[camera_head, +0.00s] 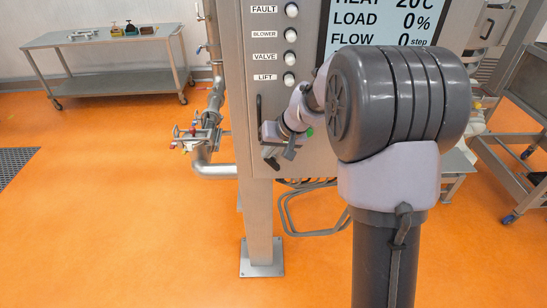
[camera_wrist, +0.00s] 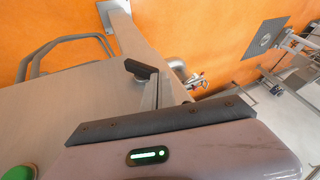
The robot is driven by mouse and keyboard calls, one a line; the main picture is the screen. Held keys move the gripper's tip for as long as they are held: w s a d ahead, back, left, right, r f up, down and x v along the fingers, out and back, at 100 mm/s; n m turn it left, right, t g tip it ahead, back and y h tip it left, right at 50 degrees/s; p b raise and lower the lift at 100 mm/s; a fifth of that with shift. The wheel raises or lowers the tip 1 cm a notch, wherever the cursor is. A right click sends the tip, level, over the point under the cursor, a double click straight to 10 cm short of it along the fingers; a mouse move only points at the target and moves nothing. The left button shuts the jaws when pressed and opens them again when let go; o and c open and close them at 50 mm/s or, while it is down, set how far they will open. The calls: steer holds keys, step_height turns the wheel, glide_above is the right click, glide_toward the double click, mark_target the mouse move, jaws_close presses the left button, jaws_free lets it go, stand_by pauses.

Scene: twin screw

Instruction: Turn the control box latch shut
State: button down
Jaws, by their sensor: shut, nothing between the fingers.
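The control box (camera_head: 250,60) is a grey cabinet on a metal leg, in the middle of the head view. Its latch (camera_head: 272,162) appears as a short dark handle low at the box's left edge. In the wrist view the latch handle (camera_wrist: 141,69) is black and stands out near the box's edge, just beyond my gripper. My gripper (camera_head: 262,127) is shut and empty, close to the box face and above the latch. In the wrist view its dark jaw (camera_wrist: 160,121) hides part of the area beside the latch. Contact between them cannot be told.
White knobs (camera_head: 290,34) and a display (camera_head: 385,22) are on the box face. A green button (camera_wrist: 18,172) is near my gripper. Pipes with valves (camera_head: 205,138) stand left of the box. A steel table (camera_head: 100,42) is far left. The orange floor is mostly clear.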

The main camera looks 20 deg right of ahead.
steer(key=shift+w+a+f+b, duration=0.15)
steer(key=shift+a+b, duration=0.25)
steer(key=shift+b, duration=0.15)
steer(key=shift+w+a+f+b, duration=0.15)
steer(key=shift+a+b, duration=0.25)
steer(key=shift+b, duration=0.15)
steer(key=shift+a+b, duration=0.25)
steer(key=shift+b, duration=0.05)
steer(key=p+v, duration=0.2)
steer(key=v, duration=1.5)
steer(key=shift+p, duration=0.4)
steer(key=shift+r, duration=0.15)
